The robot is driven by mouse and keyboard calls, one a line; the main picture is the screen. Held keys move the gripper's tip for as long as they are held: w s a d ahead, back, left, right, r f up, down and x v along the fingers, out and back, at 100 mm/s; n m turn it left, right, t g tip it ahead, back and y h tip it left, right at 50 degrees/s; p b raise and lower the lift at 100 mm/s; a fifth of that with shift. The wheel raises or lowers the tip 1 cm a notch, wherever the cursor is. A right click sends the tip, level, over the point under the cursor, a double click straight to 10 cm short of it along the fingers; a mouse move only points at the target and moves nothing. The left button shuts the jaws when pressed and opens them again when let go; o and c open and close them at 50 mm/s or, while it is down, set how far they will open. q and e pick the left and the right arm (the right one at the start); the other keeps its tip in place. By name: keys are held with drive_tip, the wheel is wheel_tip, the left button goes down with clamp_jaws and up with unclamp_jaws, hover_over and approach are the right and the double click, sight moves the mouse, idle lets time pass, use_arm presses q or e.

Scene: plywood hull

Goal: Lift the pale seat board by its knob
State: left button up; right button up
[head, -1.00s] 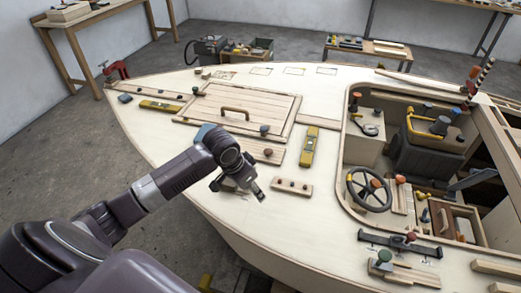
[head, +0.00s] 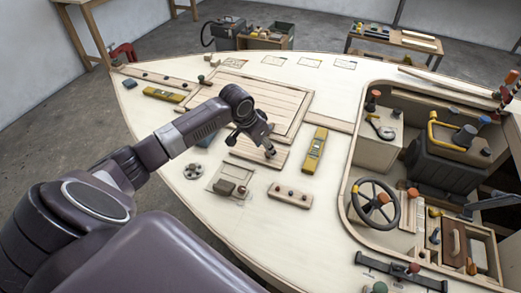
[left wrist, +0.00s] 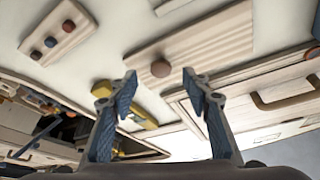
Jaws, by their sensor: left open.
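The pale seat board (head: 245,146) lies flat on the deck, in front of the larger slatted panel. Its round brown knob (left wrist: 161,68) shows clearly in the left wrist view, where the board (left wrist: 205,42) fills the upper middle. My left gripper (head: 269,149) is open and empty, just above the board's knob end; in the head view it partly hides the knob. In the left wrist view, the knob appears between and just beyond the open fingertips (left wrist: 160,82), with no visible contact. My right gripper is in neither view.
A yellow level (head: 315,150) lies right of the board. A strip with several small knobs (head: 290,195) and a tray with a dark block (head: 228,187) lie nearer. A slatted panel (head: 285,97) lies behind. The cockpit with its steering wheel (head: 376,203) is at right.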

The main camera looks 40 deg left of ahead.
sight(267, 155)
use_arm(q)
drive_tip(key=p+x, duration=0.1)
drive_tip(key=x, duration=0.2)
drive_tip(key=shift+w+f, duration=0.15)
drive_tip(key=shift+f, duration=0.1)
drive_tip(key=shift+w+f, duration=0.25)
drive_tip(key=shift+f, duration=0.35)
clamp_jaws()
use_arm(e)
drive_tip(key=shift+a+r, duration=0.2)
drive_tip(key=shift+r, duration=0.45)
